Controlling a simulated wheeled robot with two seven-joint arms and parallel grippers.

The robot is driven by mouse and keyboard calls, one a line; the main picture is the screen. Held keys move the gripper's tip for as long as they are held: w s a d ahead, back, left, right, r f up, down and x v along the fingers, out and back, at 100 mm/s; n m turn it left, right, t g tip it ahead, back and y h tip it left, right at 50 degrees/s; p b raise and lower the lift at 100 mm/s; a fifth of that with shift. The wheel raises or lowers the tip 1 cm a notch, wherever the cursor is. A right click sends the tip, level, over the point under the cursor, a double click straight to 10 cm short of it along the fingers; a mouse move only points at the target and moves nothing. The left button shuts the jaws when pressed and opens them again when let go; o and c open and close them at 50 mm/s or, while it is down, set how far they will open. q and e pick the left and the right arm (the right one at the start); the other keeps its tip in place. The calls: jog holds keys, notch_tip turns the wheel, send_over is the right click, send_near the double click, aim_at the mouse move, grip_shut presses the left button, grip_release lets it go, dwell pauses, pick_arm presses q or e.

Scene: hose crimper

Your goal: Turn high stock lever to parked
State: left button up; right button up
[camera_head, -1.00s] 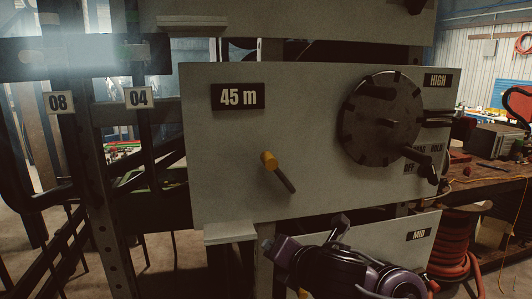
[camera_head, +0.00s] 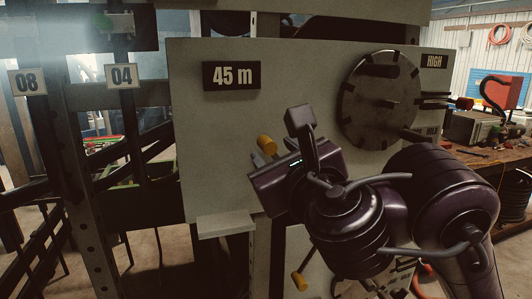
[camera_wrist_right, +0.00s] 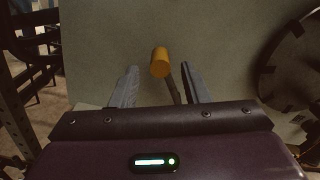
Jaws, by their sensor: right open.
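The lever with a yellow knob (camera_head: 266,145) stands out from the grey panel (camera_head: 205,150) below the 45 m sign; it shows in the right wrist view as a yellow knob (camera_wrist_right: 160,62) on a dark stem. My right gripper (camera_wrist_right: 159,85) is open, with one finger on each side of the stem and visible gaps. The knob lies beyond the fingertips. The HIGH label (camera_head: 434,61) is at the panel's upper right. My left gripper is not in view.
A dark notched disk (camera_head: 378,100) is on the panel's right side, close to my right arm. Another yellow knob (camera_head: 299,281) is below, on the lower panel. A workbench (camera_head: 505,152) stands at the right. Posts marked 08 and 04 are at the left.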

aim_at(271, 150)
jog(key=b+x, duration=0.1)
jog(key=x, duration=0.2)
jog(key=shift+w+a+f+b, duration=0.1)
jog(key=shift+w+a+b, duration=0.05)
jog(key=shift+w+b, duration=0.2)
jog(key=shift+w+a, duration=0.2)
jog(key=shift+w, duration=0.35)
grip_shut()
